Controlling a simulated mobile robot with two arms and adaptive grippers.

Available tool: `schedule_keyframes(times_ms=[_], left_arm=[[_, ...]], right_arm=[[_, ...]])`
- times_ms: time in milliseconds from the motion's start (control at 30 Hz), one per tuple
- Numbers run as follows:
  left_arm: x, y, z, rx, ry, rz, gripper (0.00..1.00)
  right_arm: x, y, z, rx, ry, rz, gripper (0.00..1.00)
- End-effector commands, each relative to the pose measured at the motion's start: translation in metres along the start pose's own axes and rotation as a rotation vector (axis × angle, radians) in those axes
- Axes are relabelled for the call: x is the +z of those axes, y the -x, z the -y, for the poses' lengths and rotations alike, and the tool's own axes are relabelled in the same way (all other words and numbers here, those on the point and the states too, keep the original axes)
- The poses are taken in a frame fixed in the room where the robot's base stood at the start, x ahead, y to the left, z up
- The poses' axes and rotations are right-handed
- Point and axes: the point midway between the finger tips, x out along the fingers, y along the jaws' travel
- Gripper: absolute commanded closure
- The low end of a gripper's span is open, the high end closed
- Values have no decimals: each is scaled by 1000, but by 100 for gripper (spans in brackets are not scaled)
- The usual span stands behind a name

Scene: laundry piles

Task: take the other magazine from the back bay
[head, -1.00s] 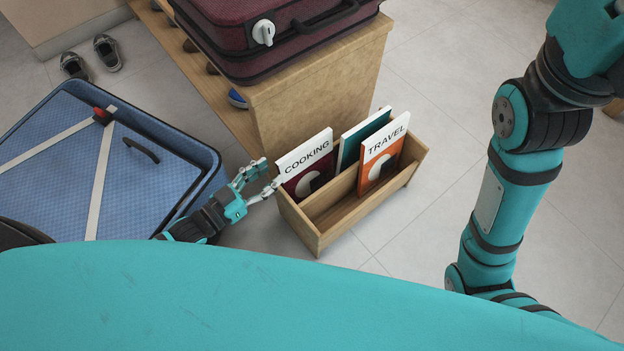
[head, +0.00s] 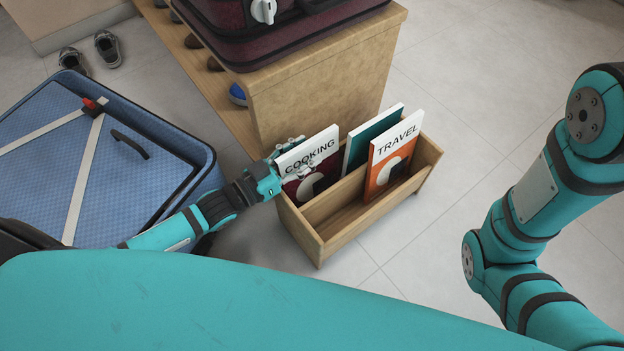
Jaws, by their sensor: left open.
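The wooden magazine rack (head: 332,246) has a back and a front bay. In its back bay stand the COOKING magazine (head: 326,142), white and maroon, at the left and a teal magazine (head: 373,135) at the right. The orange TRAVEL magazine (head: 381,172) stands in the front bay and partly covers the teal one. My left gripper (head: 303,155) is open at the left upper part of the COOKING magazine, one finger showing behind its top edge and another in front of its cover. I cannot tell whether they touch it. My right arm shows, but its gripper is out of view.
An open blue suitcase (head: 50,145) lies at the left, close to my left arm. A wooden bench (head: 320,97) with a maroon suitcase (head: 285,35) on it stands right behind the rack. Grey shoes (head: 107,48) lie at the back left. The floor right of the rack is clear.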

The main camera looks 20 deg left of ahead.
Motion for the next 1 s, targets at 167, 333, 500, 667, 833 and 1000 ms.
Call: schedule_keyframes(times_ms=[167,333,500,667,833,1000], left_arm=[[-1,-3,0,0,0,0,60],[-1,-3,0,0,0,0,70],[0,-3,0,0,0,0,92],[0,-3,0,0,0,0,100],[0,-3,0,0,0,1,100],[-2,-3,0,1,0,-2,100]], right_arm=[[-1,-2,0,-2,1,-4,59],[-1,-2,0,-2,1,-3,59],[-1,-1,0,-2,0,-3,59],[-1,-1,0,-2,0,-3,59],[-1,-1,1,-2,0,-3,59],[-1,-1,1,-2,0,-3,59]])
